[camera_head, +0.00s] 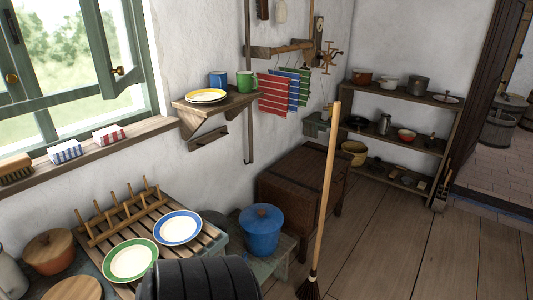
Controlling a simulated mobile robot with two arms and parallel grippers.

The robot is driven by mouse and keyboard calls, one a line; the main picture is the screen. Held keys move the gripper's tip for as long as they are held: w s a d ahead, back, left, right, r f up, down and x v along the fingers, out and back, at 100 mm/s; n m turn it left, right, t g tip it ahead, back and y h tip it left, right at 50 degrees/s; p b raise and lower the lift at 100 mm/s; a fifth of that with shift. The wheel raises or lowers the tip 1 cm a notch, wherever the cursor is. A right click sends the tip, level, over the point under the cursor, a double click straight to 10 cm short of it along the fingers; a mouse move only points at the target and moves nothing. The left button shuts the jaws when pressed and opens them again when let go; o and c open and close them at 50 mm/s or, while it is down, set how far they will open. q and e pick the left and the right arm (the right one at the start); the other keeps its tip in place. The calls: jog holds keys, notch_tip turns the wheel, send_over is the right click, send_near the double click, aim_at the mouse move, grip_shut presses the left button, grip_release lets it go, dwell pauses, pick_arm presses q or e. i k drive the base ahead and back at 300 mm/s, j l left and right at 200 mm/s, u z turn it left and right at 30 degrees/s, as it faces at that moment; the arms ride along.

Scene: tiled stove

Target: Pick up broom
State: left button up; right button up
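The broom (325,190) stands nearly upright on the wooden floor right of the picture's middle. It has a long pale wooden handle and short dark bristles at the floor. Its top tilts slightly to the right. It shows in front of a brown wicker chest; I cannot tell whether it touches anything besides the floor. Neither of my grippers can be made out in this view, and nothing is seen holding the broom.
A wicker chest (290,183) stands behind the broom. A blue lidded pot (262,232) sits on a low bench to its left. A plate rack (125,215) with two plates is at lower left. Shelves (400,150) hold pots. The floor (430,250) at right is clear.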

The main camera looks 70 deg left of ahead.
aim_at(310, 289)
jog(key=u, duration=1.75)
